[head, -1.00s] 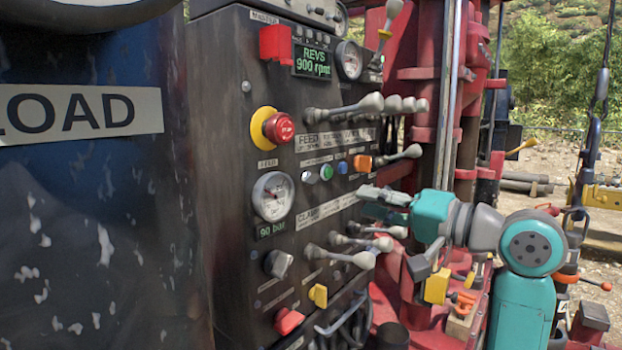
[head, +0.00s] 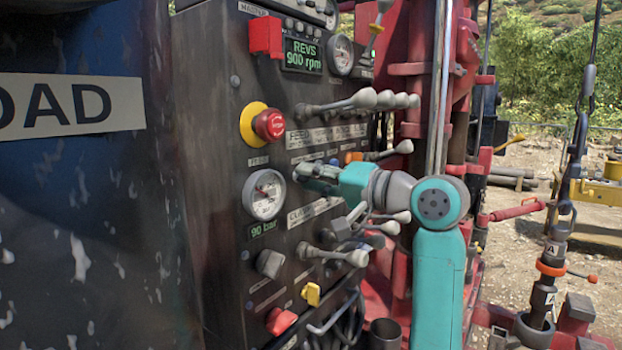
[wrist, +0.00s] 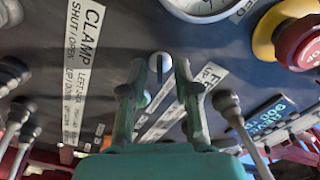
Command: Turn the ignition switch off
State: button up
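A small silver round switch with a dark slot (wrist: 160,60) is on the dark control panel in the wrist view. I take it for the ignition switch, but I can read no label naming it. My gripper (wrist: 160,72) is open, its two fingers apart on either side of the switch with visible gaps; I cannot tell how far the tips are from the panel. In the head view my gripper (head: 300,173) points left at the panel, right of and above the pressure gauge (head: 264,194), and hides the switch.
A red stop button on a yellow ring (head: 268,124) sits above my gripper. Levers (head: 350,102) stick out above, and more levers (head: 335,255) below. A grey knob (head: 270,263), a yellow switch (head: 311,293) and a red knob (head: 281,320) are lower down. The display (head: 302,56) reads 900 rpm.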

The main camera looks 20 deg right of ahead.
jog(key=shift+w+a, duration=0.15)
jog(key=shift+w, duration=0.1)
grip_shut()
jog(key=shift+n, duration=0.3)
jog(key=n, duration=1.1)
dwell(0.4)
jog(key=shift+n, duration=0.3)
jog(key=shift+f, duration=0.1)
